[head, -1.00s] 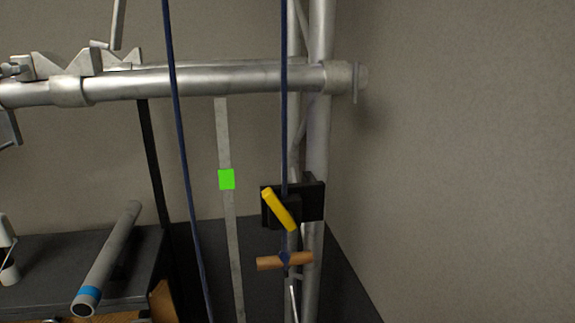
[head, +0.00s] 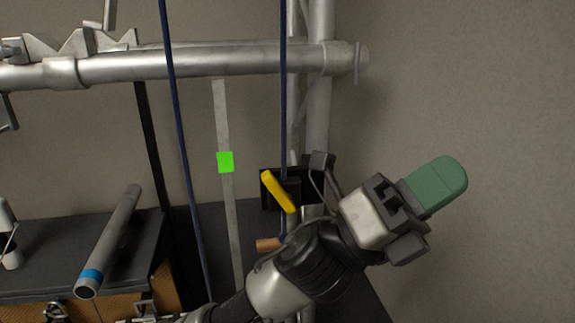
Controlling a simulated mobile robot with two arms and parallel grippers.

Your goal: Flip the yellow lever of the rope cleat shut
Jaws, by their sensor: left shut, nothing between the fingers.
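The yellow lever (head: 279,192) sits on the black rope cleat (head: 270,196) on the upright truss tube. It slants from upper left to lower right. A dark blue rope (head: 283,90) runs down into the cleat from above. My left arm reaches up from the bottom, and my left gripper (head: 440,185), with green fingertips, is shut and empty. It is to the right of the cleat and lever, apart from the lever, pointing up and right. My wrist hides part of the cleat's right side. My right gripper is not in view.
A wooden toggle (head: 267,244) hangs below the cleat, partly hidden by my arm. A horizontal truss tube (head: 200,63) crosses above. A second blue rope (head: 177,120) and a pale strip with a green marker (head: 225,162) hang left. The right wall (head: 480,80) bounds the space.

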